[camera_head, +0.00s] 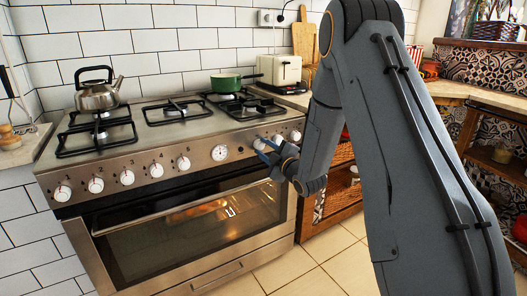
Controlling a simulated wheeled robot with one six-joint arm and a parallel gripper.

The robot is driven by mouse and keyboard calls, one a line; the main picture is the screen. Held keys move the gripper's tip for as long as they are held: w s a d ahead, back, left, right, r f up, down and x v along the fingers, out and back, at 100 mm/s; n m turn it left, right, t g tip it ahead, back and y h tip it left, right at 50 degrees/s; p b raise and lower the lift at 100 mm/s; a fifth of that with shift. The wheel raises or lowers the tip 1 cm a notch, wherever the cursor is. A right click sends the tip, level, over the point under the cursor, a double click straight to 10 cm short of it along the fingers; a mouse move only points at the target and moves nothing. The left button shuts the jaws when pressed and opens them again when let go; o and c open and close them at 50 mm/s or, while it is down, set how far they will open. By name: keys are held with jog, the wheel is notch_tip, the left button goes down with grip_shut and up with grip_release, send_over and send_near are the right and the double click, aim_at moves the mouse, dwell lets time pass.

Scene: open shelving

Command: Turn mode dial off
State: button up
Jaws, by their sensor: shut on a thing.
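The stove (170,215) has a steel front panel with a row of white dials along it. A round clock-like dial (219,152) sits near the middle of the row. To its right are several more white dials, one of them (295,135) at the far right end.
A kettle (98,95) and a green pot (226,83) stand on the hob. The oven door (190,230), with a handle bar below the dials, is shut and the oven is lit inside. A toaster (279,70) stands behind right. Tiled floor (325,265) is free in front.

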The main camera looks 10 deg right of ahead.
jog(key=n+b, duration=0.2)
jog(key=n, duration=0.4)
jog(key=shift+n, duration=0.3)
jog(key=n+b, duration=0.3)
jog(key=n, duration=0.2)
jog(key=shift+r+n, duration=0.1)
jog(key=shift+n, duration=0.2)
jog(key=o, duration=1.1)
jog(key=shift+c, duration=0.2)
jog(key=shift+s, duration=0.1)
jog(key=v, duration=0.7)
jog(key=shift+s, duration=0.25)
